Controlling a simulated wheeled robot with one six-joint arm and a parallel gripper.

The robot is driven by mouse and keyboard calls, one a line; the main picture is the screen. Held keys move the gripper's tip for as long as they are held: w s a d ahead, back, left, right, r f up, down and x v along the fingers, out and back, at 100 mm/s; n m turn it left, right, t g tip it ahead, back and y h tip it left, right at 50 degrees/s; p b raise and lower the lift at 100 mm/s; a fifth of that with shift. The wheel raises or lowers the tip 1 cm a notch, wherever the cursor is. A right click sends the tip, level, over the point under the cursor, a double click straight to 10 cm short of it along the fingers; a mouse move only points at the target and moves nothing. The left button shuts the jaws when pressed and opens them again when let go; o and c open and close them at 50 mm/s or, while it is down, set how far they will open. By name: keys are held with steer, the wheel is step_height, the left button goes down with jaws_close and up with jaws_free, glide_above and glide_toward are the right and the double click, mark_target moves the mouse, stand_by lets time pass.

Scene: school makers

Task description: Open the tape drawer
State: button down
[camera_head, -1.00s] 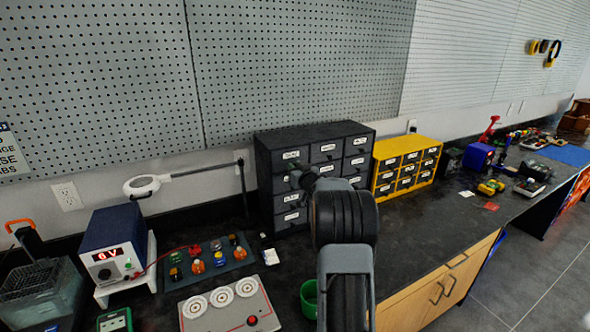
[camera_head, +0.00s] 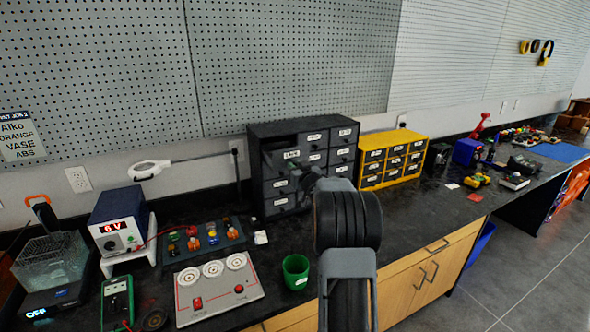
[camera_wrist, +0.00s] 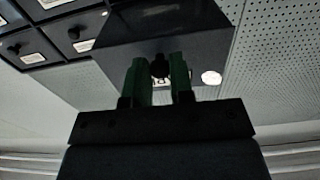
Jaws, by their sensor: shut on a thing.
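The black drawer cabinet (camera_head: 328,172) stands on the bench against the pegboard. Its top-left drawer (camera_head: 292,155) juts out from the cabinet, with a dark gap above its front. The label on it is too small to read, so I cannot confirm it is the tape drawer. My gripper (camera_head: 297,170) is at this drawer's front, partly hidden by my arm. In the wrist view, its green fingers (camera_wrist: 159,70) are shut on a dark knob (camera_wrist: 159,66) on the drawer front (camera_wrist: 165,32). Other labelled drawers (camera_wrist: 75,35) lie at the left there.
A yellow drawer cabinet (camera_head: 392,157) stands just right of the black one. A magnifier lamp (camera_head: 148,169), a power supply (camera_head: 118,222), a panel with white dials (camera_head: 215,288) and a green cup (camera_head: 296,271) are at the left and front. Bare bench lies right of my arm.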

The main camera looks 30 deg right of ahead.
steer(key=shift+s+d, duration=0.1)
steer(key=c, duration=1.2)
jaws_free()
steer(key=shift+s, duration=0.15)
steer(key=shift+o, duration=1)
steer(key=s+a+b, duration=0.2)
steer(key=s, duration=1.1)
steer(key=shift+s+a, duration=0.2)
steer(key=shift+s, duration=0.05)
